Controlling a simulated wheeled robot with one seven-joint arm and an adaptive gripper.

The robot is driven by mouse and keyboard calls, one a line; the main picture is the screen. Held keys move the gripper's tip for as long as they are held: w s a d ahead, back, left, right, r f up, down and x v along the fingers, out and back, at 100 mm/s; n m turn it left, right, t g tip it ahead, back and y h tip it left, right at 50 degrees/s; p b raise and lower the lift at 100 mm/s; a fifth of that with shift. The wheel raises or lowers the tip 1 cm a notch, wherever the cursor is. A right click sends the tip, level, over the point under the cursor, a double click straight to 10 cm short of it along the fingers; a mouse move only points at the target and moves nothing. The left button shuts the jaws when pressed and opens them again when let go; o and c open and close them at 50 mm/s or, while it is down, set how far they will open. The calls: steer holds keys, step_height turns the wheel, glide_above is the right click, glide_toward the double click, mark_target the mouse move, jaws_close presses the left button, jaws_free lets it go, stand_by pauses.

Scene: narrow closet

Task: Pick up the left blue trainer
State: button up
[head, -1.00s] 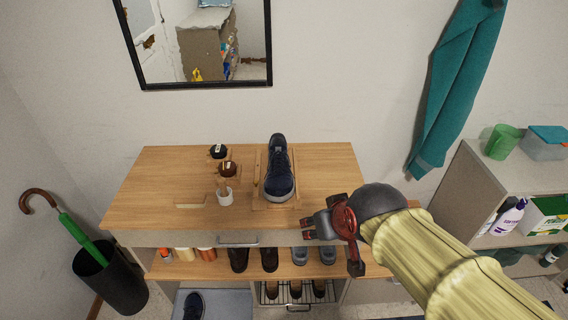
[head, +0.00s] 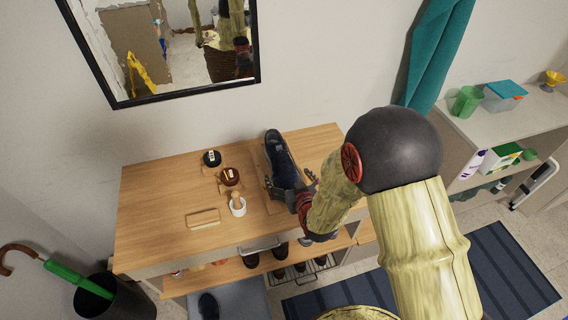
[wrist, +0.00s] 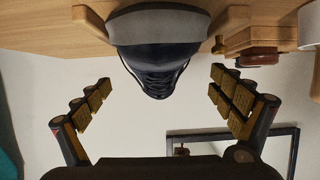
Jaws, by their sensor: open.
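A dark blue trainer (head: 281,162) with a grey sole stands in a shallow wooden tray (head: 258,160) on the wooden cabinet top. My gripper (head: 291,184) is open at its near end, with one finger on each side. In the wrist view the trainer's toe and laces (wrist: 158,62) hang upside down between the spread fingers of my gripper (wrist: 160,95), with gaps on both sides. My arm hides part of the tray and of the trainer's near end in the head view. Another dark blue shoe (head: 208,306) rests on a grey-blue pad below.
Left of the trainer on the cabinet top (head: 150,215) are a black jar (head: 211,158), a brown jar (head: 229,177), a white cup (head: 237,207) and a small wooden block (head: 203,218). A mirror (head: 165,95) hangs behind. More shoes stand on the shelf below. The cabinet top's left side is clear.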

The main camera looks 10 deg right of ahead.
mark_target(282, 166)
steer(key=shift+b+x, duration=0.65)
steer(key=shift+x, duration=3.25)
steer(key=shift+d, duration=0.1)
steer(key=shift+c, duration=1.4)
steer(key=shift+r, duration=0.15)
steer(key=c, duration=1.3)
